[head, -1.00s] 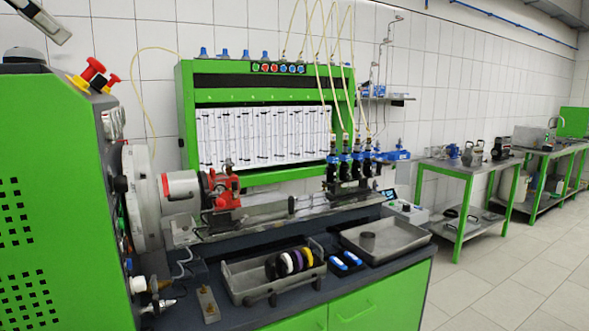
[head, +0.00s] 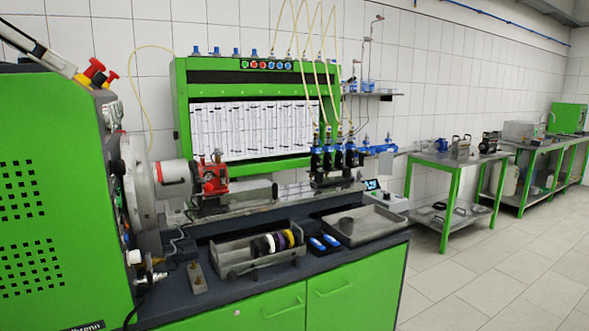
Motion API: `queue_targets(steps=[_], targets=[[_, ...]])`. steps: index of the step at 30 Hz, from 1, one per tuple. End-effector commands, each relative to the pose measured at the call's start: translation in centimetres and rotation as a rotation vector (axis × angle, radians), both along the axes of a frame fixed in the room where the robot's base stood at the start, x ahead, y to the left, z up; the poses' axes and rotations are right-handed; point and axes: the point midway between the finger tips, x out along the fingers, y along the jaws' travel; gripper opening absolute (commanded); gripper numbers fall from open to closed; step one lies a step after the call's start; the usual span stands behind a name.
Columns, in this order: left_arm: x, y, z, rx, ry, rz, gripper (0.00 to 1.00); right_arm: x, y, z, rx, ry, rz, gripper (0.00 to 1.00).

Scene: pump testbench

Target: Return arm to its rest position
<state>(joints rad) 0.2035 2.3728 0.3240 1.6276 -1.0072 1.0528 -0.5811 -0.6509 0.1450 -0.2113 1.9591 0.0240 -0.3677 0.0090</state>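My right gripper is not in view.
A green gauge panel (head: 181,110) stands behind. Side tables (head: 447,170) stand at right; the tiled floor (head: 500,280) is clear.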

Motion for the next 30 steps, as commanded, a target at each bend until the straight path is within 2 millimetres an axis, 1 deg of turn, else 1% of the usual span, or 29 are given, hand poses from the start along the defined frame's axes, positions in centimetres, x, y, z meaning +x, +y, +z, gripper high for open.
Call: queue_targets(steps=[1,2,5,8,9,11,12,14,15,19,20,21,23,24,26,27,29,30], targets=[[0.8,0.7,-1.6,-0.061,0.012,-0.009,0.39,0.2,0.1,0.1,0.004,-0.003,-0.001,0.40],[1.3,1.1,-2.6,-0.097,0.018,-0.013,0.39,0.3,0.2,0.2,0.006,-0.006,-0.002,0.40],[3.0,2.5,-6.2,-0.236,0.042,-0.020,0.39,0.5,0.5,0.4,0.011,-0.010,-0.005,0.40],[4.8,3.9,-10.9,-0.410,0.074,-0.017,0.39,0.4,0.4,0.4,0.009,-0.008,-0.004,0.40],[5.4,4.4,-13.0,-0.484,0.086,-0.012,0.39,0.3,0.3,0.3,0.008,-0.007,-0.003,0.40],[6.3,5.2,-16.1,-0.594,0.106,0.000,0.39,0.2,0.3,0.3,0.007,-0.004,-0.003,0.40],[6.8,5.6,-18.2,-0.669,0.118,0.011,0.39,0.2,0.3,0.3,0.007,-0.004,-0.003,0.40],[7.4,6.2,-21.4,-0.777,0.137,0.033,0.39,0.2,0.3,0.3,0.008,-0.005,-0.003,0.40],[7.7,6.4,-23.5,-0.847,0.150,0.049,0.39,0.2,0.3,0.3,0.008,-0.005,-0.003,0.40],[8.2,7.1,-29.9,-1.055,0.188,0.111,0.39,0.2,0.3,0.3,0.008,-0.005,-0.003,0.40],[8.3,7.2,-31.4,-1.101,0.198,0.128,0.39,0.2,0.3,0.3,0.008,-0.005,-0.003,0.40],[8.3,7.3,-33.4,-1.164,0.210,0.150,0.39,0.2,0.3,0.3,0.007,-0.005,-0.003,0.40],[8.1,7.3,-36.4,-1.257,0.228,0.189,0.39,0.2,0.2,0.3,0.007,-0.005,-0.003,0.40],[8.0,7.3,-38.7,-1.321,0.242,0.220,0.39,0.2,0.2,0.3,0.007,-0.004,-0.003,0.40],[7.6,7.2,-42.1,-1.422,0.263,0.271,0.39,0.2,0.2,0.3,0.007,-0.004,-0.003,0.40],[7.2,7.0,-44.5,-1.492,0.278,0.310,0.39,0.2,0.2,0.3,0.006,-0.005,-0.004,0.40],[6.5,6.6,-48.0,-1.595,0.300,0.371,0.39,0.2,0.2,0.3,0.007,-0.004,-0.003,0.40],[6.0,6.2,-50.5,-1.664,0.316,0.417,0.39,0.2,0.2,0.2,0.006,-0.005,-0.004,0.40]])
